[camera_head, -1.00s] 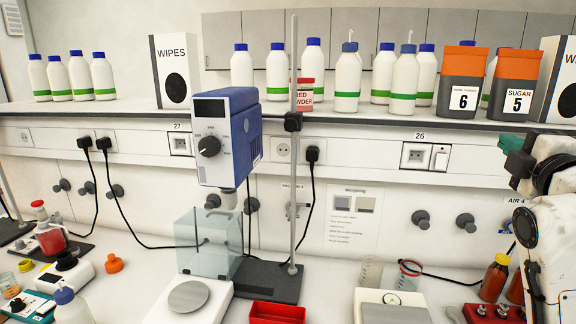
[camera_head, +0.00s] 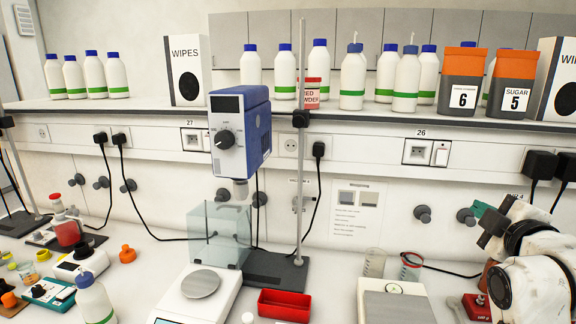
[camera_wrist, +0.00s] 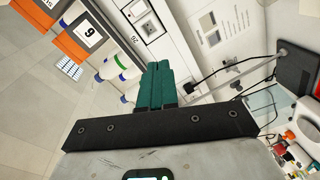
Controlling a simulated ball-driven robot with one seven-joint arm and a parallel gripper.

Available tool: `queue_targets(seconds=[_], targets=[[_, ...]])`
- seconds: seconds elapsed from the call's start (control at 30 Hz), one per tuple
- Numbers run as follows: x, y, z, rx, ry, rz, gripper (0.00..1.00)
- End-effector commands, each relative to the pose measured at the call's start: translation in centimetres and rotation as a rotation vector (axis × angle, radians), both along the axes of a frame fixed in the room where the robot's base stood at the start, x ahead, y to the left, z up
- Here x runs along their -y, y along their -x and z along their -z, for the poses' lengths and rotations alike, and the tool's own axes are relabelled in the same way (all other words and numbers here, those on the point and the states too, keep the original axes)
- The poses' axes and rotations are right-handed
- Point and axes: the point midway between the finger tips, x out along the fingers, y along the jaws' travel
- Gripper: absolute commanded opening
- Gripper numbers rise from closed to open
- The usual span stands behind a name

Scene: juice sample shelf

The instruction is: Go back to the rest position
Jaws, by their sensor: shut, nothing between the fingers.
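My gripper shows in the wrist view (camera_wrist: 155,86) as two green fingers pressed together, with nothing between them. In the head view the green fingertips (camera_head: 480,209) show at the right, above the bench and in front of the wall panel, partly hidden behind the dark gripper body. My white arm fills the lower right of that view. The gripper touches no object that I can see.
The shelf (camera_head: 340,117) holds white bottles, a red powder tub (camera_head: 312,92) and orange-lidded containers (camera_head: 459,78). A blue stirrer (camera_head: 240,133) on a stand, a balance (camera_head: 200,285) and a red tray (camera_head: 284,304) occupy the bench.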

Motion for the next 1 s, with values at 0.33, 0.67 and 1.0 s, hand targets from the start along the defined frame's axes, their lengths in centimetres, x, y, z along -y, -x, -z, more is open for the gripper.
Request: queue_targets(seconds=[0.33, 0.67, 1.0], targets=[[-7.6, 6.1, 17.6, -0.29, -0.551, 0.065, 0.0], [-12.9, 18.4, 30.9, -0.603, -0.953, 0.337, 0.0], [-13.5, 27.3, 38.9, -0.776, -1.069, 0.586, 0.0]])
